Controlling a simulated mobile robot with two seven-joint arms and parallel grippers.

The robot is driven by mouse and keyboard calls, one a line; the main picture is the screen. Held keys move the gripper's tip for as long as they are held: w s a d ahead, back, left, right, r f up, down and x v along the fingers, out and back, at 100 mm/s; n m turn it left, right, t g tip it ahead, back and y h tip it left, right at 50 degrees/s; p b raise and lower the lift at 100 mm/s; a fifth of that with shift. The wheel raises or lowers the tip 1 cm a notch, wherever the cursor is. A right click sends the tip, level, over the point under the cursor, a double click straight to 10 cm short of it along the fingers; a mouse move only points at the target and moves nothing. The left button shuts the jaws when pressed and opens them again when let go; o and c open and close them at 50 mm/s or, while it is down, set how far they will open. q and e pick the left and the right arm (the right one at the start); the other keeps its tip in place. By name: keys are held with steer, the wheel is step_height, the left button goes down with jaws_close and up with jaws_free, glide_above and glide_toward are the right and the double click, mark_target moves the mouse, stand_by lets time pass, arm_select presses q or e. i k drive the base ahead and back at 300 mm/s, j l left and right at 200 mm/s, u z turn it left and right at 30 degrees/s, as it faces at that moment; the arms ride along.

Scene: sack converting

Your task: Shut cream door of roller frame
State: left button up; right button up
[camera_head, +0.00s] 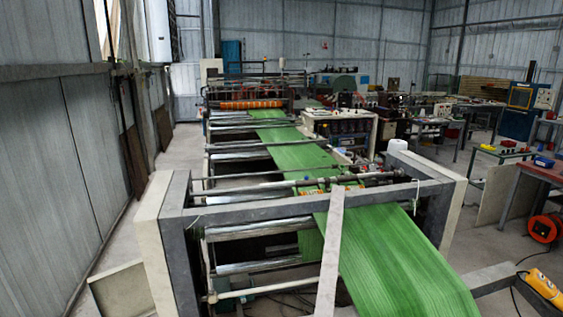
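The roller frame (290,205) stands in the foreground, with dark grey beams, several metal rollers and a green woven web (400,265) running over it toward me. A tall cream panel (155,243) forms its left end, and another cream panel (456,212) is at its right end. A lower cream panel (124,291) with a darker edge juts out to the left at the bottom and is cut off by the picture edge. I cannot tell for certain which panel is the door or how far it stands open. Neither of my grippers is in view.
A grey bar (330,250) slopes across the front of the web. A yellow-orange object (545,288) with a dark cable is at bottom right, and an orange reel (544,228) sits farther back. Workbenches fill the right side. A narrow floor strip runs along the left wall.

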mark_target(124, 290)
steer(key=i+j+u, duration=0.1)
steer(key=i+u, duration=0.4)
steer(key=i, duration=4.7)
steer(key=i+u, duration=0.1)
steer(key=i, duration=0.4)
steer(key=i+l+u, duration=0.15)
steer(key=i, duration=0.3)
steer(key=i+l+u, duration=0.1)
steer(key=i, duration=0.4)
steer(key=i+l+u, duration=0.1)
steer(key=i+l, duration=0.2)
steer(key=i, duration=0.15)
steer(key=u, duration=4)
steer(key=i+l+u, duration=0.75)
steer(key=l+u, duration=0.25)
steer(key=i+l+u, duration=0.25)
steer(key=l, duration=0.25)
steer(key=l+u, duration=0.3)
